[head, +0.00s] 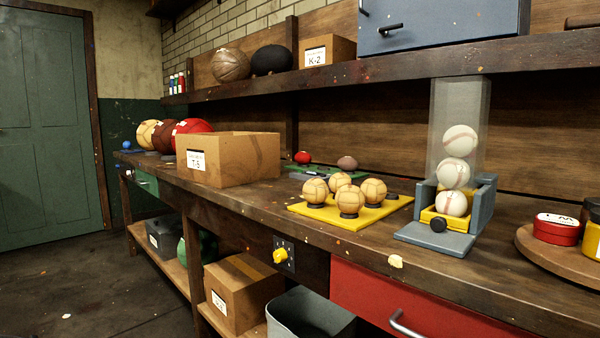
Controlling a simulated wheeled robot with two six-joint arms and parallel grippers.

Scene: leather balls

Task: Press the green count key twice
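I cannot make out a green count key in the head view. A yellow knob (280,256) on a dark plate sits on the front of the workbench (262,207), left of the red drawer (400,300). A green mat or tray (320,176) lies farther back on the bench, partly hidden by the yellow board; a red ball (303,157) and a brownish ball (347,163) are on or beside it. Neither of my grippers is in view.
A yellow board (325,214) holds several tan balls. A clear dispenser (484,115) with white balls stands at right, beside a round wooden tray (538,254) with tins. A cardboard box (255,160) stands at left. The bench's front strip is mostly clear.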

